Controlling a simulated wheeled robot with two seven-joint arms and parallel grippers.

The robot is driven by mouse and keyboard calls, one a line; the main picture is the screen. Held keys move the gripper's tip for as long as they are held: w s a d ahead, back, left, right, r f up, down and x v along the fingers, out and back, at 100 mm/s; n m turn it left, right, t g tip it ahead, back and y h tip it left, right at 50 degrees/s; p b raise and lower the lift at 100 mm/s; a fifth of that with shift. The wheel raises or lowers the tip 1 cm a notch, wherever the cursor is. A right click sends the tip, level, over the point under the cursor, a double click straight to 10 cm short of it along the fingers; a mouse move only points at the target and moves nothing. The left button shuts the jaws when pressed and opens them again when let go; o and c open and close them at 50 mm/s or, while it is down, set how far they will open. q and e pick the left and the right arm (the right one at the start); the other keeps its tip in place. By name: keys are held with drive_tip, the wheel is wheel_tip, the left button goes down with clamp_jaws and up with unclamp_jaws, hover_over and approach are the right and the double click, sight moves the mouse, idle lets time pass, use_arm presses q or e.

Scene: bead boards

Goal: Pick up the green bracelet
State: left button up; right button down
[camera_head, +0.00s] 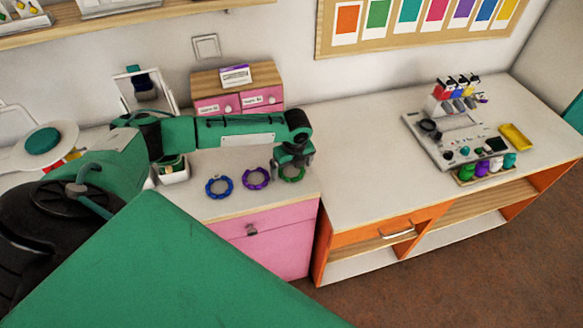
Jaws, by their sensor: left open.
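The green bracelet (292,181) lies on the white top of the pink cabinet (240,198), near its right end. My left gripper (294,162) comes down from above over the bracelet and hides its far part. The jaws are open, and I see nothing held in them. Whether the fingers touch the bracelet cannot be told from this view. A purple bracelet (256,186) and a blue bracelet (219,195) lie in a row to the left of the green one. My right gripper is not in view.
A small pink drawer box (237,101) stands behind my left arm. A white-sided container (175,178) sits left of the bracelets. At right, a higher-looking white counter (365,155) carries a grey machine (450,140) and a yellow tray (514,136); its near left part is clear.

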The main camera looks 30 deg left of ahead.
use_arm(q)
drive_tip(key=c, duration=1)
drive_tip(key=shift+o, duration=0.2)
